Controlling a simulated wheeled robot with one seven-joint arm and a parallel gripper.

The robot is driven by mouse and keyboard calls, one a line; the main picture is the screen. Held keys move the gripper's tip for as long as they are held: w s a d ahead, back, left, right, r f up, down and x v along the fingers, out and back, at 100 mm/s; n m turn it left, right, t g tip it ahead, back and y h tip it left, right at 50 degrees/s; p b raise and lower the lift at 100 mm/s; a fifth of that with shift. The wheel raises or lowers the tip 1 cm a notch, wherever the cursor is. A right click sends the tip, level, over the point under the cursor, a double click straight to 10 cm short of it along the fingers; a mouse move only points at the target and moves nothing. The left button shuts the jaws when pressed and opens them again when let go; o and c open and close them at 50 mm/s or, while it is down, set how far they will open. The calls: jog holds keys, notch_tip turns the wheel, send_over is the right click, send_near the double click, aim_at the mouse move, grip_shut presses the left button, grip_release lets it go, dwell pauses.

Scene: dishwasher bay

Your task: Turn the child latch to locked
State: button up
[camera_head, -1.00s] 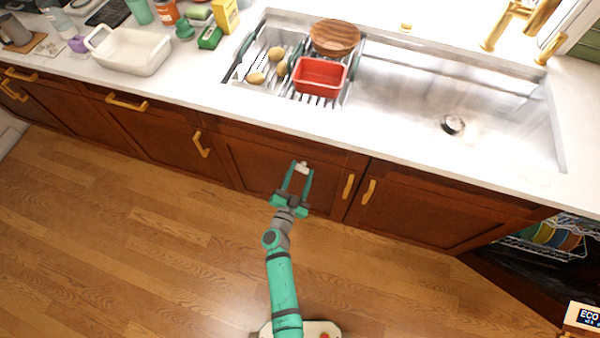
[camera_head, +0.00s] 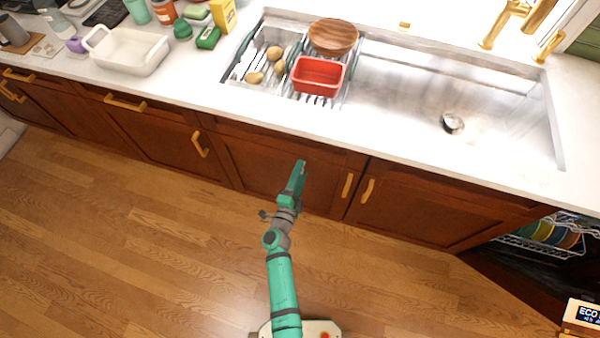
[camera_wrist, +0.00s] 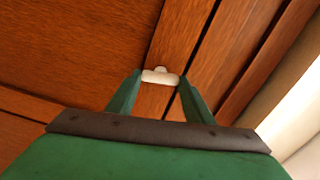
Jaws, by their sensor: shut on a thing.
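The child latch (camera_wrist: 160,77) is a small white piece on the brown wooden cabinet front under the counter. In the wrist view it spans the gap between my two fingertips, with a small rounded bump on its far side. My gripper (camera_wrist: 160,82) is shut on it, with one green finger at each end. In the head view my gripper (camera_head: 300,166) reaches the cabinet front below the sink and is seen nearly edge-on, so its fingers overlap. The latch is hidden there behind the fingers. Any locked or unlocked marking cannot be made out.
Gold handles (camera_head: 347,186) stick out from the cabinet doors just right of my gripper. The counter (camera_head: 215,106) overhangs above, with a sink holding a red tub (camera_head: 318,76). An open dish rack (camera_head: 545,247) is at the right. The wooden floor (camera_head: 150,240) is clear.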

jog(key=shift+m, duration=1.1)
jog(key=o, duration=1.1)
jog(key=shift+c, duration=0.2)
jog(key=shift+s, duration=0.15)
jog(key=v, duration=1)
jog(key=shift+s+a, duration=0.15)
jog(key=shift+s, duration=0.15)
